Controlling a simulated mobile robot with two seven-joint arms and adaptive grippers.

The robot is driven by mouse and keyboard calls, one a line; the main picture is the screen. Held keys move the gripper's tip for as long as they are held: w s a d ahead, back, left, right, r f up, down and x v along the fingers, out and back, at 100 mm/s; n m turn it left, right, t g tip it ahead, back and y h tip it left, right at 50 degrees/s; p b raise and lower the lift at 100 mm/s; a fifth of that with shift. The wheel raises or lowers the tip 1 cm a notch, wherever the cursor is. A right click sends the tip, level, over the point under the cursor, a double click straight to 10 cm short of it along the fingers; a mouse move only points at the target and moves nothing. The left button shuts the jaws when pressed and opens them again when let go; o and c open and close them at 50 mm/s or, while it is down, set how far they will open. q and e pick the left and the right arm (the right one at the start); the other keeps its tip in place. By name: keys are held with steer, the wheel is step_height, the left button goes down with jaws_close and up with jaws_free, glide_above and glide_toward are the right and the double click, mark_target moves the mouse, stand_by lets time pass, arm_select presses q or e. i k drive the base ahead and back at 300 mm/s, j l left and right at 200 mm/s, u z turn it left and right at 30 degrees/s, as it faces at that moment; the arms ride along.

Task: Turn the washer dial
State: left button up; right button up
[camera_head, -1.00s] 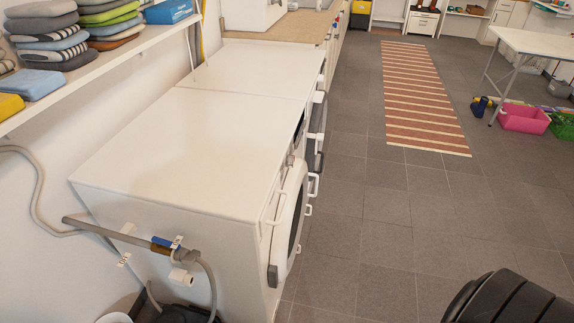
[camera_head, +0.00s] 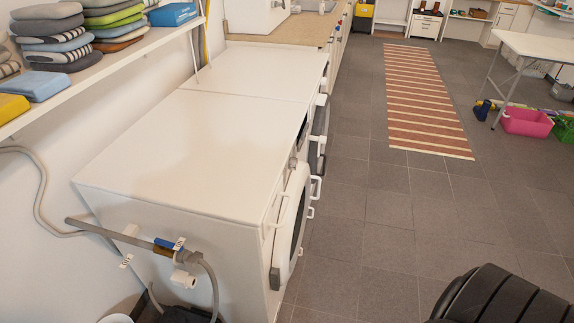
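A white front-loading machine (camera_head: 185,165) stands against the left wall, seen from its side and top. Its round door (camera_head: 291,228) faces right and shows at a steep angle. A second white machine (camera_head: 262,70) stands right behind it in the row. The front panels are seen almost edge-on, so I cannot make out the washer dial or tell which machine is the washer. Neither of my grippers is in view.
A shelf (camera_head: 110,65) with folded cloths runs along the left wall. A pipe with a blue-handled valve (camera_head: 165,243) is at the near machine's side. Tiled floor (camera_head: 360,235) is clear to the right, with a striped rug (camera_head: 422,95) farther back.

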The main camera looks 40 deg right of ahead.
mark_target(293, 163)
steer(key=i+l+u, duration=0.1)
steer(key=l+u, duration=0.3)
steer(key=l, duration=0.2)
steer(key=l+u, duration=0.4)
steer(key=l, duration=0.15)
steer(key=k+l+u, duration=0.1)
steer(key=l+u, duration=0.3)
steer(key=l, duration=0.2)
